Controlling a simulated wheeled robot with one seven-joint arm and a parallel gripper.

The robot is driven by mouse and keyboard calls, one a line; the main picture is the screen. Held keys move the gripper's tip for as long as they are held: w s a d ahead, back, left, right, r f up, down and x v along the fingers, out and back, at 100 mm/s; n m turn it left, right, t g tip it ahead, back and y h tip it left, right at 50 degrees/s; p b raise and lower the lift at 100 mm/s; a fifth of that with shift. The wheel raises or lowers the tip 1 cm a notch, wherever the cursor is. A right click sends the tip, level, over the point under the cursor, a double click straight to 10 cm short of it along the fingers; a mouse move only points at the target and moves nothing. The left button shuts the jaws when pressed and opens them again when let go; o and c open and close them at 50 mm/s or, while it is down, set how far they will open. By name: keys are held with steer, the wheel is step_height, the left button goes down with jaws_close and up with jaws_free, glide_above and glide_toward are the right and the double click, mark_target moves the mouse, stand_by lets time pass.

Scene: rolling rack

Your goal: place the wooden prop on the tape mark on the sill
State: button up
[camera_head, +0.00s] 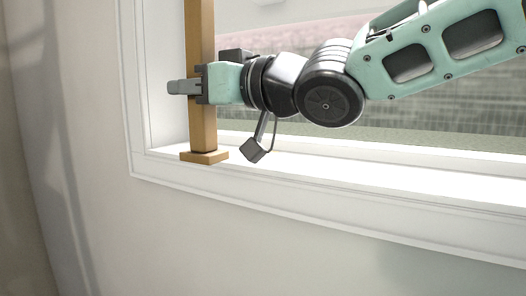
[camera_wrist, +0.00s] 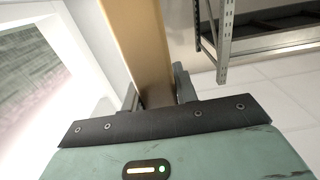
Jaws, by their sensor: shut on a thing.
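The wooden prop (camera_head: 203,129) is a tall upright post with a wider flat foot (camera_head: 204,157) at its lower end. The foot appears to be at the white sill (camera_head: 330,176), near its left end; I cannot tell whether it touches. My gripper (camera_head: 188,86) is shut around the prop well above the foot, reaching in from the right. In the wrist view the prop (camera_wrist: 137,45) runs up between the fingers of my gripper (camera_wrist: 160,92). The tape mark does not show in either view and may be hidden under the foot.
The window frame's left side (camera_head: 136,80) stands close beside the prop and my fingertips. The sill to the right is clear. In the wrist view a grey metal rack (camera_wrist: 224,45) stands on the tiled floor to the right.

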steer(key=w+d+f+p, duration=0.2)
steer(key=w+d+p, duration=0.7)
steer(key=w, duration=0.6)
steer(key=shift+d, duration=0.75)
steer(key=shift+f, duration=0.15)
steer(key=o, duration=1.1)
steer(key=b+v, duration=0.4)
steer(key=v, duration=0.8)
